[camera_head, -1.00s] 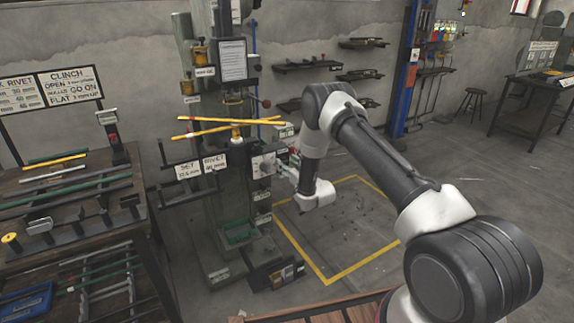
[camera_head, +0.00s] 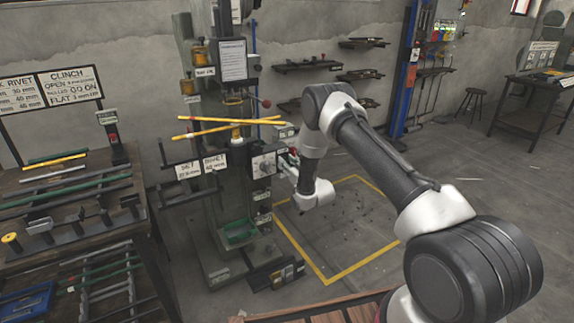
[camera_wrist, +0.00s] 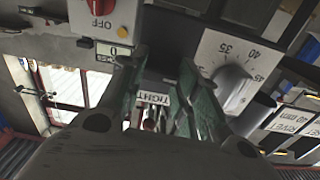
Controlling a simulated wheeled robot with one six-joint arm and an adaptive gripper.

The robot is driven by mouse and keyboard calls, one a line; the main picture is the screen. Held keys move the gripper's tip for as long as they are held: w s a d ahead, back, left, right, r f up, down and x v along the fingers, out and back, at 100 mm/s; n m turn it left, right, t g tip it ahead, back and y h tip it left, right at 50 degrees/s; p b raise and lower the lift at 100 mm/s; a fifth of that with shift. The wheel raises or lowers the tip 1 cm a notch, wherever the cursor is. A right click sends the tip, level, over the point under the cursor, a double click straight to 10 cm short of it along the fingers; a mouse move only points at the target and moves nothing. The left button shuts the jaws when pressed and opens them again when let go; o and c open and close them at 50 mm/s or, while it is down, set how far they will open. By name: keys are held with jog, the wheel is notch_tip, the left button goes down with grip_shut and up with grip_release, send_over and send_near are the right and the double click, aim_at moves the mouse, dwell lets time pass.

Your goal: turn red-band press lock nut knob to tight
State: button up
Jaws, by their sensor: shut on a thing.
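The press (camera_head: 232,150) stands upright left of my arm in the head view, with a white dial (camera_head: 264,165) on its front. No red band can be made out on it. My gripper (camera_wrist: 163,72) is at the press front in the wrist view, its two greenish fingers apart around a small part between them. That part is mostly hidden by the fingers; I take it to be the lock nut knob. A label reading TIGHT (camera_wrist: 153,98) shows between the fingers, upside down. In the head view my wrist hides most of the contact.
In the wrist view a numbered dial with a grey knob (camera_wrist: 232,88) is close right of the fingers. A red OFF switch (camera_wrist: 102,12) is at upper left. Yellow bars (camera_head: 225,122) lie across the press. A workbench (camera_head: 80,215) stands left; yellow-marked floor (camera_head: 340,225) is open.

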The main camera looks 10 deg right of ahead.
jog(key=shift+d+f+m, duration=0.15)
jog(key=shift+m, duration=4.15)
jog(key=shift+d+f+m, duration=0.1)
jog(key=shift+m, duration=4.2)
jog(key=o, duration=1)
jog(key=v, duration=1.2)
